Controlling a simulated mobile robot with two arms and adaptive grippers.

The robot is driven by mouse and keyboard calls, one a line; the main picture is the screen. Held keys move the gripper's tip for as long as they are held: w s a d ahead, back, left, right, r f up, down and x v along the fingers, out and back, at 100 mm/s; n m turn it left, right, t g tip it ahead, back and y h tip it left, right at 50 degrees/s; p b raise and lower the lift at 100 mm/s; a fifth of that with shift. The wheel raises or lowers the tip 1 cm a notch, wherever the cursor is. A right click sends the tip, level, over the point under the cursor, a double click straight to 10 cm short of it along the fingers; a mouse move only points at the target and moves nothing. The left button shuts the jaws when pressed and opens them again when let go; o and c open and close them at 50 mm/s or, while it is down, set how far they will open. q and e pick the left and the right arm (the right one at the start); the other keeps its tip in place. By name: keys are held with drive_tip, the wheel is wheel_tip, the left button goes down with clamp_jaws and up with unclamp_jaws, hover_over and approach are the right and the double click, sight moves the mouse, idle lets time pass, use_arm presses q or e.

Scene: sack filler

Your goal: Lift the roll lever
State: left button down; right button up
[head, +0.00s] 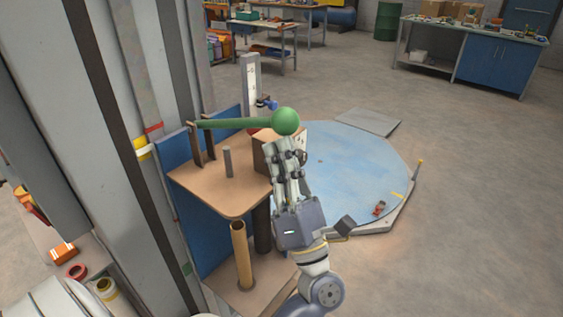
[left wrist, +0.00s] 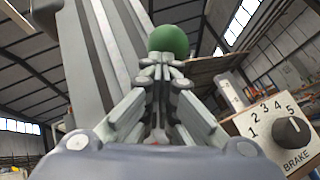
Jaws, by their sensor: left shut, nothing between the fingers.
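The roll lever is a green bar (head: 235,123) with a green ball (head: 285,121) at its right end, roughly level above a brown-topped stand. The bar's left end sits between dark upright brackets. My left gripper (head: 286,143) is just below the ball with its fingers pointing up at it. In the left wrist view the ball (left wrist: 168,40) appears just beyond the fingertips (left wrist: 163,62). The fingers are shut with nothing between them. Whether the tips touch the ball's underside I cannot tell. My right gripper is not in view.
A box with a numbered BRAKE dial (left wrist: 293,131) is right of my gripper in the left wrist view. The stand's brown top (head: 215,190) lies left of my gripper. A blue round platform (head: 350,160) lies behind it. Grey columns stand at left; open floor lies right.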

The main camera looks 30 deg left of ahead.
use_arm(q)
drive_tip(key=shift+s+r, duration=0.15)
drive_tip(key=shift+r, duration=0.35)
drive_tip(key=v, duration=1.2)
drive_tip(key=shift+f, duration=0.4)
drive_tip(key=shift+d, duration=0.1)
